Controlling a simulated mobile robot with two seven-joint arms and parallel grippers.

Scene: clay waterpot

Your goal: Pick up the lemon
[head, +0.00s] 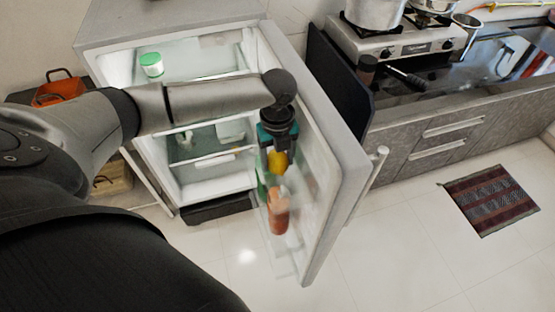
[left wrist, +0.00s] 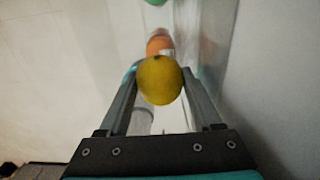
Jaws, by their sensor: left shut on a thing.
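The yellow lemon (head: 278,161) is at the tip of my left gripper (head: 277,158), in front of the inner side of the open fridge door. In the left wrist view, the lemon (left wrist: 160,80) sits between the two fingers of my left gripper (left wrist: 160,85), which is shut on it. My left arm reaches across the fridge from the left, and the gripper hangs downward. My right gripper is not in view.
The fridge door (head: 342,190) stands open to the right of my gripper. An orange-brown bottle (head: 278,214) stands in the door shelf below the lemon. A green-lidded jar (head: 152,65) is on the upper fridge shelf. The tiled floor in front is clear, with a mat (head: 490,199) at right.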

